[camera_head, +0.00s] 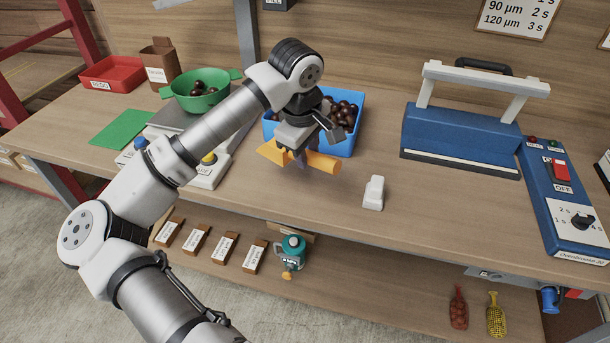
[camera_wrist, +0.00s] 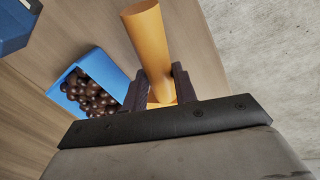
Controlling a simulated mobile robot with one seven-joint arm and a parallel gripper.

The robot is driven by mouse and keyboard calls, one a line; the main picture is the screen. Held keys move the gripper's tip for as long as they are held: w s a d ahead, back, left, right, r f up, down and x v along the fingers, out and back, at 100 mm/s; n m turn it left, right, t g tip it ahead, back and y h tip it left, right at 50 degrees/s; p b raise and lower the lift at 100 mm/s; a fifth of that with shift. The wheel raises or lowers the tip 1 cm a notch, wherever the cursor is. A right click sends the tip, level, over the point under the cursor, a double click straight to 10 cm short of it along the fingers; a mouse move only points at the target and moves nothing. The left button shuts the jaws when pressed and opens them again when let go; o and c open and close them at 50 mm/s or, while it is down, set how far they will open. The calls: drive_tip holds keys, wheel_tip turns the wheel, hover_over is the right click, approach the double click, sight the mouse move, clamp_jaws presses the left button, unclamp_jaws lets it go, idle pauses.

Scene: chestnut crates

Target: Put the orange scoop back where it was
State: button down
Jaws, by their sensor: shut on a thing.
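The orange scoop (camera_head: 323,162) is in my gripper (camera_head: 301,158), just in front of the blue crate and apparently above the bench top. In the wrist view the orange scoop (camera_wrist: 149,45) stands out between the two dark fingers of my gripper (camera_wrist: 157,93), which are shut on it. Part of the scoop is hidden behind the fingers and the black wrist edge. The blue crate (camera_head: 338,151) holds dark brown chestnuts and is partly covered by my arm; the crate (camera_wrist: 112,70) also shows left of the scoop in the wrist view.
A small white block (camera_head: 373,193) stands right of the scoop. A blue sealer (camera_head: 460,135) and control box (camera_head: 563,205) are farther right. A green bowl (camera_head: 203,101) sits on a scale at left. Front-centre bench is clear.

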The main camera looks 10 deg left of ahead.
drive_tip(key=x, duration=0.2)
drive_tip(key=s+p+x, duration=0.1)
drive_tip(key=x, duration=0.5)
drive_tip(key=shift+s+a+f, duration=0.2)
drive_tip(key=shift+s+f, duration=0.15)
drive_tip(key=shift+f, duration=0.15)
drive_tip(key=c, duration=1.1)
unclamp_jaws()
